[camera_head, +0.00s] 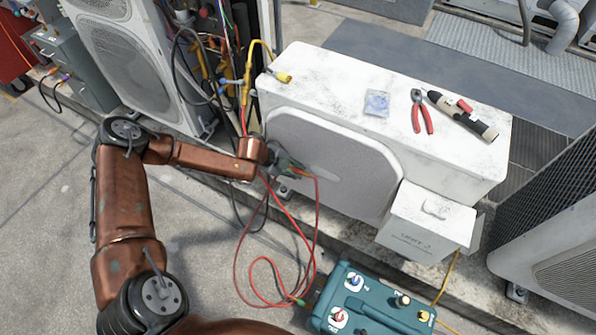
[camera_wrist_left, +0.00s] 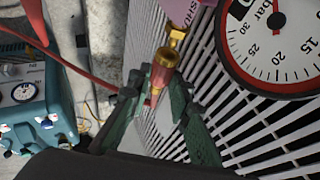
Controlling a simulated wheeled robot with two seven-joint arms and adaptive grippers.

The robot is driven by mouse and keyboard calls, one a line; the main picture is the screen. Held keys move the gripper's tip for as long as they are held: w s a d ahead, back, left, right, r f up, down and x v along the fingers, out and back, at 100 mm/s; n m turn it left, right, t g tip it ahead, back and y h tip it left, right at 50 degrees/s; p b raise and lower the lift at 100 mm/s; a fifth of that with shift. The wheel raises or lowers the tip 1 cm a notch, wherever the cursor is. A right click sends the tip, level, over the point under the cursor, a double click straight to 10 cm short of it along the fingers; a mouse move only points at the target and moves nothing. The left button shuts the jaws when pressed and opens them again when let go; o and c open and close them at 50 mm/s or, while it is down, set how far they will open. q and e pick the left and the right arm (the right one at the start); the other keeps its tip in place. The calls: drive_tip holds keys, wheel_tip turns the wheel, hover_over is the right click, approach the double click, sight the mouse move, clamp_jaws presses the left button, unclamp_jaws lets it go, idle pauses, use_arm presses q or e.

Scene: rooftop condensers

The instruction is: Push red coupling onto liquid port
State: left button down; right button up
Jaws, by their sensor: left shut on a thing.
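My left gripper (camera_head: 286,163) is in front of the left end of the white condenser (camera_head: 290,110). In the left wrist view, its dark green fingers (camera_wrist_left: 155,105) are shut on the red coupling (camera_wrist_left: 163,74), which shows between the tips. A brass fitting (camera_wrist_left: 177,34), perhaps the liquid port, lies just beyond the coupling's far end, roughly in line with it. I cannot tell whether they touch or overlap. A red hose (camera_wrist_left: 62,58) runs toward the gripper from the left. In the head view the coupling is too small to make out. My right gripper is not in view.
A pressure gauge (camera_wrist_left: 278,40) and a pink tag (camera_wrist_left: 183,11) are close by in the wrist view. Pliers (camera_head: 421,112), a packet (camera_head: 377,103) and a torch-like tool (camera_head: 462,115) lie on the condenser. A teal unit (camera_head: 365,305) stands below; red hose (camera_head: 246,289) loops beside it.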

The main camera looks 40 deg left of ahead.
use_arm(q)
drive_tip(key=shift+s+a+p, duration=0.15)
drive_tip(key=shift+a+p, duration=0.1)
drive_tip(key=shift+a, duration=0.45)
drive_tip(key=shift+s+a+p, duration=0.15)
drive_tip(key=shift+a+p, duration=0.05)
drive_tip(key=shift+a, duration=0.45)
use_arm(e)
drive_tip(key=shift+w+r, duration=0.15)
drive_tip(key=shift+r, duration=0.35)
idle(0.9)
use_arm(q)
drive_tip(key=c, duration=1.7)
unclamp_jaws()
drive_tip(key=shift+d, duration=0.1)
